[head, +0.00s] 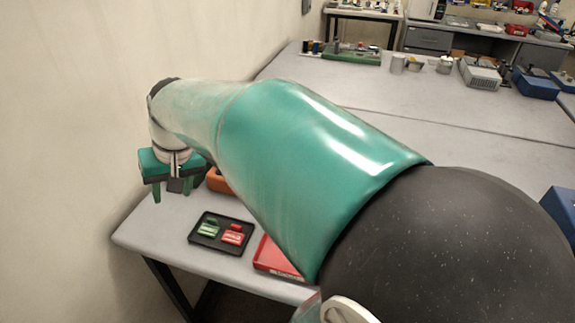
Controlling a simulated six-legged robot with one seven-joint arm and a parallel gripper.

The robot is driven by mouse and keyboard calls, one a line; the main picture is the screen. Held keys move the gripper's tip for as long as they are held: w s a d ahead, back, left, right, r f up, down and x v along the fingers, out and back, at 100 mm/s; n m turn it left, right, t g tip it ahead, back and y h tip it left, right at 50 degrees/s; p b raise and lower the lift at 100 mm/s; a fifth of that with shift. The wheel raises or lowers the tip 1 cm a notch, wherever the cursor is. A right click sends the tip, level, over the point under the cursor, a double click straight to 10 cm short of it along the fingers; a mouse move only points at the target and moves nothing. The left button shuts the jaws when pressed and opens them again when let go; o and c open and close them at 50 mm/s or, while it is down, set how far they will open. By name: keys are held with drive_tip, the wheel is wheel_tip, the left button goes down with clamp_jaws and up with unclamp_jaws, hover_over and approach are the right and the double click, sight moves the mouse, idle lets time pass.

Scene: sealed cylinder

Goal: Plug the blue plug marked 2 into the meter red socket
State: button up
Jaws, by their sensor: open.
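My gripper (173,191) is at the left of the head view, pointing down above the table's near left end, with its two green fingers apart. I see nothing between them. An orange object (218,181) lies just right of my gripper, mostly hidden behind my arm; I cannot tell whether it is the meter. No blue plug marked 2 and no red socket can be made out; my arm covers much of the table.
A black tray (206,245) with green and red pieces lies on the grey table (165,232). A red tray (274,262) is partly behind my arm. A wall (70,130) rises close on the left. Cans (398,63) and blue boxes (537,84) stand farther back.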

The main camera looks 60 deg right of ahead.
drive_tip(key=s+d+f+m+g, duration=0.1)
drive_tip(key=s+d+m, duration=0.2)
drive_tip(key=d, duration=0.8)
drive_tip(key=s+d+f+m+g, duration=0.1)
drive_tip(key=s+d+f+m, duration=0.1)
drive_tip(key=d, duration=0.8)
drive_tip(key=s+d+f+m+g, duration=0.1)
drive_tip(key=s+d+m, duration=0.3)
drive_tip(key=d, duration=0.7)
drive_tip(key=shift+s+d+f+m+h, duration=0.15)
drive_tip(key=shift+s+d+f+h, duration=0.05)
drive_tip(key=shift+s+f, duration=0.2)
drive_tip(key=shift+s+d+f+m+h, duration=0.15)
drive_tip(key=shift+s+f+h, duration=0.05)
drive_tip(key=shift+s+f, duration=0.15)
drive_tip(key=shift+f, duration=0.1)
drive_tip(key=shift+f, duration=4.4)
clamp_jaws()
